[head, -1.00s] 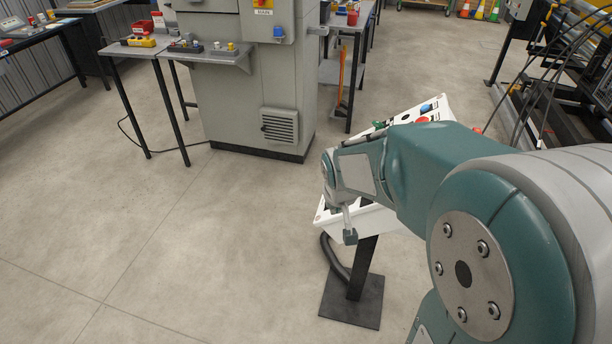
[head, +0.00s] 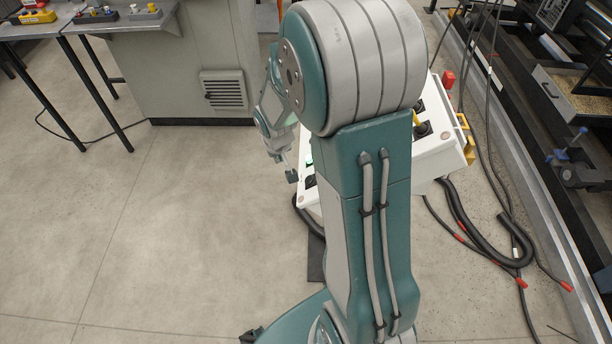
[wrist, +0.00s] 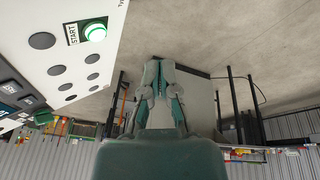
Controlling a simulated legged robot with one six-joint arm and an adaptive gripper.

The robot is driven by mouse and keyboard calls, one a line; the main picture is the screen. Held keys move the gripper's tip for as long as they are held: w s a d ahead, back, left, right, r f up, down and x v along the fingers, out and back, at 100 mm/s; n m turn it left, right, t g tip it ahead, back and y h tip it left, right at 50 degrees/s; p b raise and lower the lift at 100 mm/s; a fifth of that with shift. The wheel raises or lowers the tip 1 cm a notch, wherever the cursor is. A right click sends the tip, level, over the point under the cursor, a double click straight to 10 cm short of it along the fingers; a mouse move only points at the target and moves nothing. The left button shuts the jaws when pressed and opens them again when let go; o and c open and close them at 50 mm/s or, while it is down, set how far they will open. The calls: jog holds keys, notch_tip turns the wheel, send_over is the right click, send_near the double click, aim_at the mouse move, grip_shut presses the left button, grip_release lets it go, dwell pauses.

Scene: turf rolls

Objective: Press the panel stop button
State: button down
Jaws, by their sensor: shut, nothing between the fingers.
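The white control panel (head: 440,150) stands behind my arm in the head view, and much of its face is hidden by the arm. In the wrist view the panel (wrist: 85,60) fills the upper left, with a lit green button (wrist: 96,33) beside a START label and several dark round caps. No button labelled stop can be made out; a red part (head: 448,78) shows at the panel's far right edge. My gripper (head: 291,176) is at the panel's left side in the head view. In the wrist view my gripper (wrist: 158,64) is shut and empty, apart from the panel face.
A grey cabinet (head: 190,70) and tables with small control boxes (head: 95,15) stand at the back left. Black cables (head: 480,225) lie on the floor at the right beside a dark machine (head: 560,90). The floor at the left is clear.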

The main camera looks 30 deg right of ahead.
aim_at(305, 180)
jog(key=shift+f, duration=0.1)
jog(key=shift+s+d+f, duration=0.5)
jog(key=shift+d+f, duration=0.25)
jog(key=shift+f, duration=0.35)
jog(key=shift+s+d+f, duration=0.55)
jog(key=shift+d+f, duration=0.2)
jog(key=shift+f, duration=0.35)
jog(key=shift+s+d+f, duration=0.5)
jog(key=shift+d+f, duration=0.25)
jog(key=shift+f, duration=0.35)
jog(key=shift+s+d+f, duration=0.2)
jog(key=shift+f, duration=0.05)
jog(key=shift+s+d+f, duration=0.2)
jog(key=shift+d+f, duration=0.05)
jog(key=shift+f, duration=0.05)
jog(key=shift+w+a+r, duration=0.35)
jog(key=shift+a+r, duration=0.1)
jog(key=shift+r, duration=0.2)
jog(key=shift+w+a+r, duration=0.3)
jog(key=shift+a+r, duration=0.15)
jog(key=shift+r, duration=0.2)
jog(key=shift+w+a+r, duration=0.3)
jog(key=shift+a+r, duration=0.15)
jog(key=shift+r, duration=0.15)
jog(key=shift+w+a+r, duration=0.3)
jog(key=shift+a+r, duration=0.15)
jog(key=shift+r, duration=0.2)
